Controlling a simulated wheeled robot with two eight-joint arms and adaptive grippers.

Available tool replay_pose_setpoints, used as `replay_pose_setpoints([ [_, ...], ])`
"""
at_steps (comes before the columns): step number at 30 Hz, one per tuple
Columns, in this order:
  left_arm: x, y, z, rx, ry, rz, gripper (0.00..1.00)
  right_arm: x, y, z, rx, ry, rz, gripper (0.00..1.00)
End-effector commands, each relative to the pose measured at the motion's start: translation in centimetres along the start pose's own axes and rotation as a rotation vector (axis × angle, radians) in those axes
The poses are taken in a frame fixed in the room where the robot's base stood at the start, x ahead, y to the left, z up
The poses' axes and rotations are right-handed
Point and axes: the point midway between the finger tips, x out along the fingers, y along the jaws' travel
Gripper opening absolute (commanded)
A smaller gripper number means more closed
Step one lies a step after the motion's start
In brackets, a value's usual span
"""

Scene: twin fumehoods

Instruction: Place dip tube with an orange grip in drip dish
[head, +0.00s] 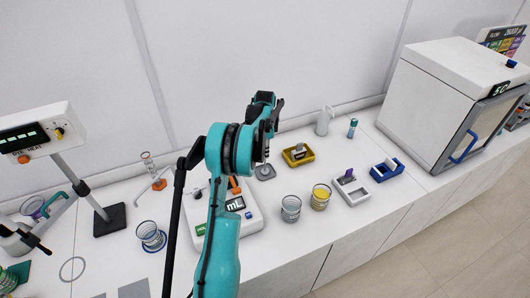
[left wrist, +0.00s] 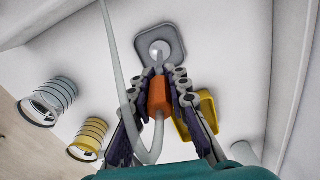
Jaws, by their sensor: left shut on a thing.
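My left gripper (left wrist: 162,88) is shut on the orange grip (left wrist: 160,96) of the dip tube in the left wrist view. The pale tube (left wrist: 122,75) bends in a loop below the grip and runs up out of the picture. Its other end points at a grey square dish (left wrist: 178,35) with a round centre, apparently the drip dish. I cannot tell whether the tip touches it. The dish (head: 265,172) also shows in the head view, just right of my teal arm. The arm hides most of the gripper and the tube there. My right gripper is not in view.
A yellow tray (head: 298,155) stands right of the dish. A clear beaker (head: 291,208) and a yellow-filled beaker (head: 321,197) stand in front. A white unit marked mL (head: 248,217) is partly behind my arm. A blue tray (head: 386,169) and white oven (head: 440,95) stand farther right.

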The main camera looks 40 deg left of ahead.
Motion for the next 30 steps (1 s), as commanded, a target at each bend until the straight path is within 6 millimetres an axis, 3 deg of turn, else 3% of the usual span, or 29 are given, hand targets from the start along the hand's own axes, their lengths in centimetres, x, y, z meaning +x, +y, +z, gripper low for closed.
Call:
replay_pose_setpoints([
  [5,0.5,0.0,0.0,0.0,0.0,0.0,0.0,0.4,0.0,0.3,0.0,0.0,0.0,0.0],
  [6,0.4,0.0,0.0,0.0,0.0,0.0,0.23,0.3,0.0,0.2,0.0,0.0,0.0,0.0],
  [8,0.4,0.0,0.0,0.0,0.0,0.0,0.37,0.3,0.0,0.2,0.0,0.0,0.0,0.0],
  [20,-0.5,0.0,0.0,0.0,0.0,0.0,0.37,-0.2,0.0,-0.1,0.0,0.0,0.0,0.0],
  [30,-7.4,0.0,0.0,0.0,0.0,0.0,0.37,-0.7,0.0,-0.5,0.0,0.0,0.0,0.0],
])
